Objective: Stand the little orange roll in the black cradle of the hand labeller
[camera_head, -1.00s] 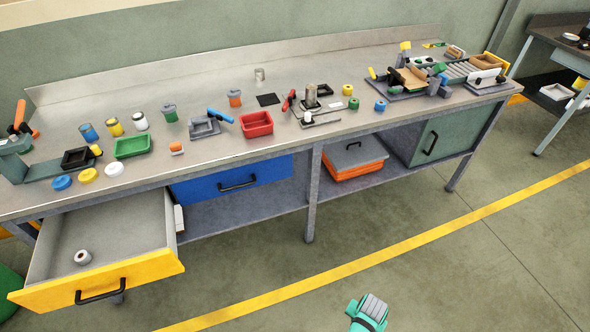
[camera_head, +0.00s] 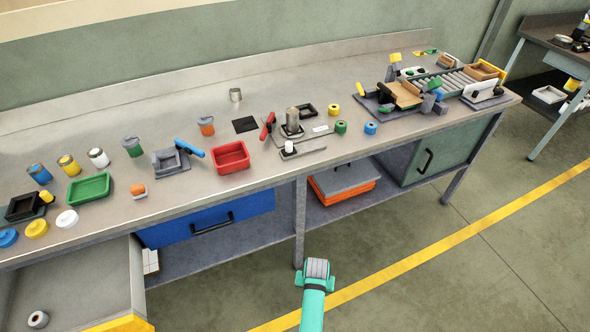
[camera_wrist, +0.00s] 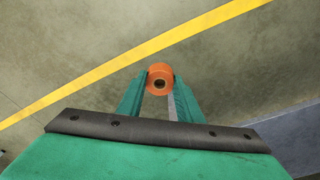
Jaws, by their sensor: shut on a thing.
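The orange roll (camera_wrist: 159,69) is between the fingertips of my gripper (camera_wrist: 159,86) in the wrist view, its round end with a dark central hole facing the camera. My gripper is shut on it, over open floor. In the head view my teal arm shows in front of the bench, with the roll hidden. A black open cradle (camera_head: 22,207) with a yellow piece beside it sits at the left edge of the bench. A grey tool with a blue handle (camera_head: 189,148) stands further right. I cannot tell for certain which is the hand labeller.
The bench (camera_head: 330,168) holds a green tray (camera_head: 88,189), a red tray (camera_head: 231,157), jars, lids and a roller conveyor (camera_head: 446,86). The drawer with a yellow front (camera_head: 124,323) stands open at lower left. The floor between arm and bench is clear.

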